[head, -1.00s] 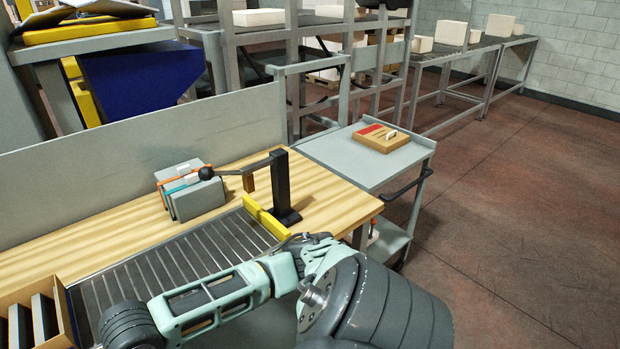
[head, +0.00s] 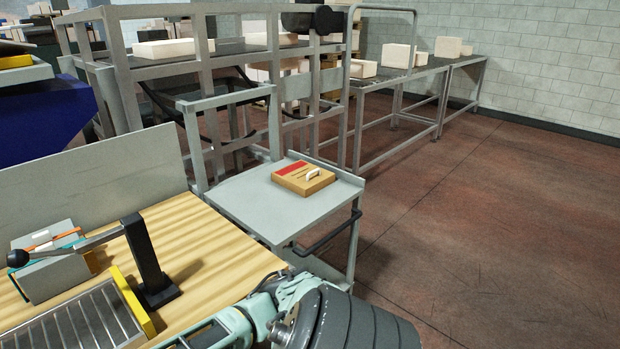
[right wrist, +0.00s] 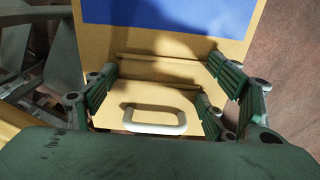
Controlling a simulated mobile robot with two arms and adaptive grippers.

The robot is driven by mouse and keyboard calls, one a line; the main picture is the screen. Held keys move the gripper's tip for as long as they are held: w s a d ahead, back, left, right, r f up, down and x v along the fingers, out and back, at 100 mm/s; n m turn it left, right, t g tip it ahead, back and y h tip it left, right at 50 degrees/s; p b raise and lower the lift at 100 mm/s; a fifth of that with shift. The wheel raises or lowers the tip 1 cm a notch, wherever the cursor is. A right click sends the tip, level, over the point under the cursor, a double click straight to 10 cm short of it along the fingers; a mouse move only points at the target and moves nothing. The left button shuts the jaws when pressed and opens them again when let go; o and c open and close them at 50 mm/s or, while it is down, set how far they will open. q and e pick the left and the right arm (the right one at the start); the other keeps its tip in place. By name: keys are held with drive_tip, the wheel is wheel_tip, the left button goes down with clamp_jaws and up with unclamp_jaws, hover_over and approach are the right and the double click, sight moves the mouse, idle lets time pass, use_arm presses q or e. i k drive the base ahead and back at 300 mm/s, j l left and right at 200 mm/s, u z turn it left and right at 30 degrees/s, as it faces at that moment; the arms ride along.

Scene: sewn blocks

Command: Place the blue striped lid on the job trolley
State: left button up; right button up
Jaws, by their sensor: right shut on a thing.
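The blue striped lid (right wrist: 145,72) is a wooden board with a blue band and a white handle (right wrist: 154,128); it shows in the right wrist view only. My right gripper (right wrist: 158,100) is shut on this lid, with green-padded fingers on both sides of the handle; exact finger contact is hard to see. The job trolley (head: 285,212) stands in the middle of the head view, a grey top with a dark push handle. A wooden lid with a red stripe (head: 303,178) lies on its top. My left gripper is not in view.
A wooden bench (head: 205,245) with a roller strip (head: 75,328), a black lever post (head: 148,260) and a grey block stack (head: 50,265) is at left. Racks with pale boxes (head: 395,56) stand behind. Red floor (head: 480,230) is open at right. The trolley top is bare around the red-striped lid.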

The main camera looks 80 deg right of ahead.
sight(265, 200)
drive_tip(key=k+l, duration=0.1)
drive_tip(key=l, duration=0.35)
drive_tip(key=k+l, duration=0.15)
drive_tip(key=l, duration=0.3)
drive_tip(key=k+l, duration=0.1)
drive_tip(key=l, duration=0.35)
drive_tip(key=k+l, duration=0.1)
drive_tip(key=l, duration=0.35)
drive_tip(key=k+l, duration=0.1)
drive_tip(key=l, duration=0.35)
drive_tip(key=k+l, duration=0.15)
drive_tip(key=l, duration=0.3)
